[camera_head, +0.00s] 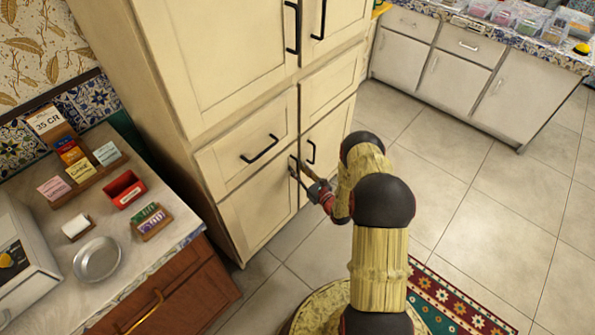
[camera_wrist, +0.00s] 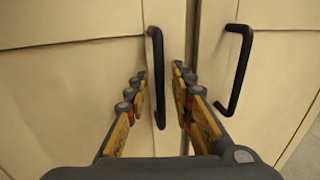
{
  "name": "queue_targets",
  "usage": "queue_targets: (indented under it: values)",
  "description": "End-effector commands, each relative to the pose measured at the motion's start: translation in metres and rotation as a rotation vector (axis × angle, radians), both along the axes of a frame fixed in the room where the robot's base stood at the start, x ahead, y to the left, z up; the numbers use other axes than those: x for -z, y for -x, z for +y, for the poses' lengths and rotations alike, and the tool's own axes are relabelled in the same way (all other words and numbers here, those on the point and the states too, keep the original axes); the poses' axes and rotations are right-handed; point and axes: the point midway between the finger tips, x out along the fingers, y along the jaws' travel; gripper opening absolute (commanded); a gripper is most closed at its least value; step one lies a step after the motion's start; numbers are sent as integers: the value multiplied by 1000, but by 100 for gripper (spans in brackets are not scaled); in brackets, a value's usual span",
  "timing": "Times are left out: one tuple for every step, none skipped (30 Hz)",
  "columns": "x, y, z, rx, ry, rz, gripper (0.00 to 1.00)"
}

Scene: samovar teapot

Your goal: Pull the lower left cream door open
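The lower left cream door (camera_head: 255,210) is under a drawer in the tall cream cabinet and looks shut. In the wrist view, the door (camera_wrist: 70,100) fills the left side, with its black vertical handle (camera_wrist: 156,85) near its right edge. My gripper (camera_head: 299,168) is at the upper right of this door in the head view. In the wrist view, my gripper (camera_wrist: 160,78) is open, with one finger on each side of the handle. I cannot tell whether either finger touches it. The gripper partly hides the handle in the head view.
The neighbouring lower right door (camera_head: 328,140) has its own black handle (camera_wrist: 240,70), close to the right finger. A counter with a red box (camera_head: 123,189) and metal plate (camera_head: 97,259) stands at left. Tiled floor (camera_head: 480,215) is clear at right, beside a patterned rug (camera_head: 455,300).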

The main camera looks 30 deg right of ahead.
Motion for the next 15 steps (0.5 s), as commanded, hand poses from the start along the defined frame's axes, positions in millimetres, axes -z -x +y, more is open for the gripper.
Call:
queue_targets:
  values:
    - [0, -1, 0, 0, 0, 0, 24]
    - [0, -2, 0, 0, 0, 0, 24]
    - [0, -2, 0, 0, 0, 0, 24]
    - [0, -2, 0, 0, 0, 0, 24]
    - [0, -2, 0, 0, 0, 0, 24]
    - [0, -2, 0, 0, 0, 0, 24]
    - [0, -2, 0, 0, 0, 1, 24]
    - [0, -2, 0, 0, 0, 1, 24]
    - [0, -1, 0, 0, 0, 1, 22]
    - [0, -1, 0, 0, 0, 1, 20]
    - [0, -1, 0, 0, 0, 1, 18]
    - [0, -1, 0, 0, 0, 1, 16]
    - [0, -1, 0, 0, 0, 1, 14]
    - [0, -1, 0, 0, 0, 1, 13]
    - [0, -1, 0, 0, 0, 1, 10]
